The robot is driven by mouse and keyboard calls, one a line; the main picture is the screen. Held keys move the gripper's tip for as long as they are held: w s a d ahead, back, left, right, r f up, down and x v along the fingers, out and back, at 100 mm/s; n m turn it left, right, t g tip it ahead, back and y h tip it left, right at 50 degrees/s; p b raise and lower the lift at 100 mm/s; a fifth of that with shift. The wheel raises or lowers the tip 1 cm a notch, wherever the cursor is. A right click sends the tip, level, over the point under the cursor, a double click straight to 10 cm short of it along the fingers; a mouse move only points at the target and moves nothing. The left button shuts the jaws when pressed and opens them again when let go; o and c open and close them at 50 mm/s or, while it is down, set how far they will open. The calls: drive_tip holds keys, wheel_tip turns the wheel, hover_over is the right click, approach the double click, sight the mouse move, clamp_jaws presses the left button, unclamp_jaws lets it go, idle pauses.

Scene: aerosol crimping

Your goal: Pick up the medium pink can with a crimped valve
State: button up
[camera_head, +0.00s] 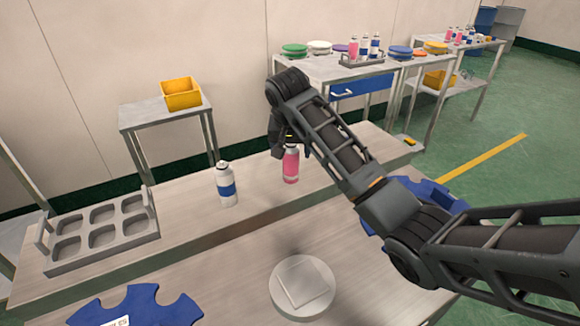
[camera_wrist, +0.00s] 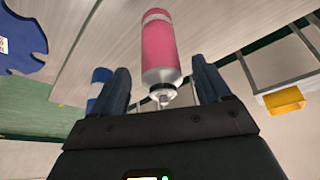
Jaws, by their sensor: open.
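A pink can (camera_head: 291,164) with silver ends stands upright on the metal bench, with my gripper (camera_head: 288,146) right above it. In the wrist view the pink can (camera_wrist: 160,45) shows its silver shoulder and valve between the two fingers of my gripper (camera_wrist: 164,90). The fingers are apart, with gaps to the can on both sides. A white can with a blue band (camera_head: 227,186) stands upright on the bench to the left of the pink can. My arm hides part of the bench on the right.
A round white plate (camera_head: 327,290) and blue notched discs (camera_head: 158,308) lie nearer. A yellow bin (camera_head: 181,93) and tables with more cans stand behind.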

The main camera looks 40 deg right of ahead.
sight(291, 156)
drive_tip(key=x, duration=0.4)
drive_tip(key=shift+w, duration=0.1)
drive_tip(key=shift+c, duration=0.2)
drive_tip(key=c, duration=1)
